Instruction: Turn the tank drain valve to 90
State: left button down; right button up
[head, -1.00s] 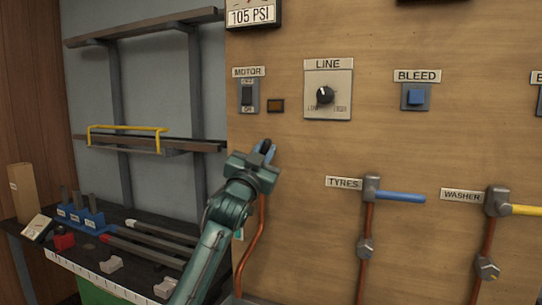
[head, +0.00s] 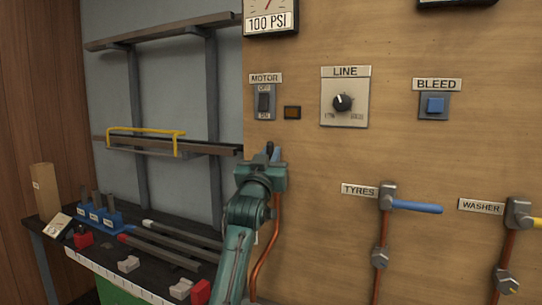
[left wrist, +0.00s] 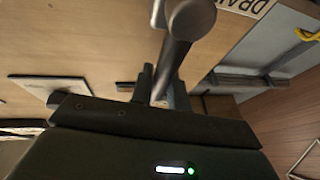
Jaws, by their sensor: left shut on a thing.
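The tank drain valve (left wrist: 192,18) shows in the left wrist view as a round grey hub at the top, with a grey lever running down from it. A partly cut-off label (left wrist: 250,6) reading "DRA" is beside the hub. My left gripper (left wrist: 160,85) is shut on the lever, which lies between its two fingers. In the head view my left gripper (head: 270,155) is at the left edge of the wooden panel, and it hides most of the valve. The lever's exact angle cannot be read. My right gripper is in neither view.
The wooden panel (head: 330,180) carries a gauge sign (head: 271,22) reading 100 PSI, a motor switch (head: 264,101), a line knob (head: 342,102), a bleed button (head: 436,106) and a tyres valve (head: 388,198). A cluttered bench (head: 150,240) stands at lower left.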

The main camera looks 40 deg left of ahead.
pick_arm(q)
jog(key=c, duration=1.3)
grip_release()
jog(key=shift+c, duration=0.2)
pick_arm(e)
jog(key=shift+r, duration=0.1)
